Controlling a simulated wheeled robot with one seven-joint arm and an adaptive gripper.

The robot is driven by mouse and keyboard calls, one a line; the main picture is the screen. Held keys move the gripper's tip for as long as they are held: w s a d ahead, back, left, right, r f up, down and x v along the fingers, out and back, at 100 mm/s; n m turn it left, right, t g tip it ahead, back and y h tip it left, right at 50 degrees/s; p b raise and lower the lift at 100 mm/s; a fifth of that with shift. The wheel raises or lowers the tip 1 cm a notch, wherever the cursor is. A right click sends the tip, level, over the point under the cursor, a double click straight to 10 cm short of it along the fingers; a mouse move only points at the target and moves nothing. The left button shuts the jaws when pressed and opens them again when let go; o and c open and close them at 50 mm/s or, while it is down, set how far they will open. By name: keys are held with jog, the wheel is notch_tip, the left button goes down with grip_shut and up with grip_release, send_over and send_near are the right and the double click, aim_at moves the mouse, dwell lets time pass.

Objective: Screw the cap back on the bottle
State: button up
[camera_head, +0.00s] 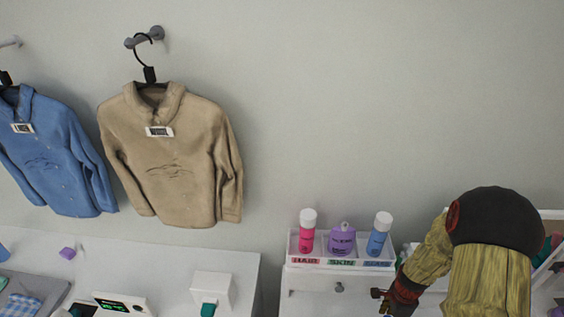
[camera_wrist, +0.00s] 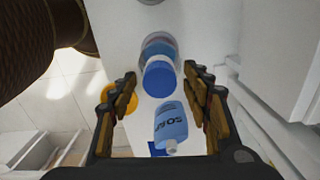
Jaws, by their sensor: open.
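In the wrist view, my gripper (camera_wrist: 161,72) is open, with one finger on each side of a round blue cap (camera_wrist: 159,78). Neither finger clearly touches the cap. The cap appears in front of a clear, bluish-pink rounded container (camera_wrist: 158,47); I cannot tell whether it is seated on it. A light blue bottle with lettering (camera_wrist: 171,121) lies or stands lower between the fingers, its narrow pale tip pointing toward the camera. In the head view, my gripper (camera_head: 383,298) is small at the lower right, beside the white cabinet, and the blue cap is not seen.
A yellow round thing (camera_wrist: 126,99) is partly behind the left finger. In the head view, pink (camera_head: 307,235), purple (camera_head: 342,241) and blue (camera_head: 378,237) bottles stand in a labelled white tray (camera_head: 290,247). White panels (camera_wrist: 285,60) flank the right side in the wrist view.

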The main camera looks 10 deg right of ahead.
jog(key=n, duration=0.7)
jog(key=shift+c, duration=1)
jog(key=c, duration=1)
jog(key=m, duration=0.9)
jog(key=shift+b, duration=0.4)
jog(key=m, duration=0.3)
jog(key=shift+m, duration=0.4)
jog(key=m, duration=0.4)
jog(key=shift+m, duration=0.3)
jog(key=o, duration=1.2)
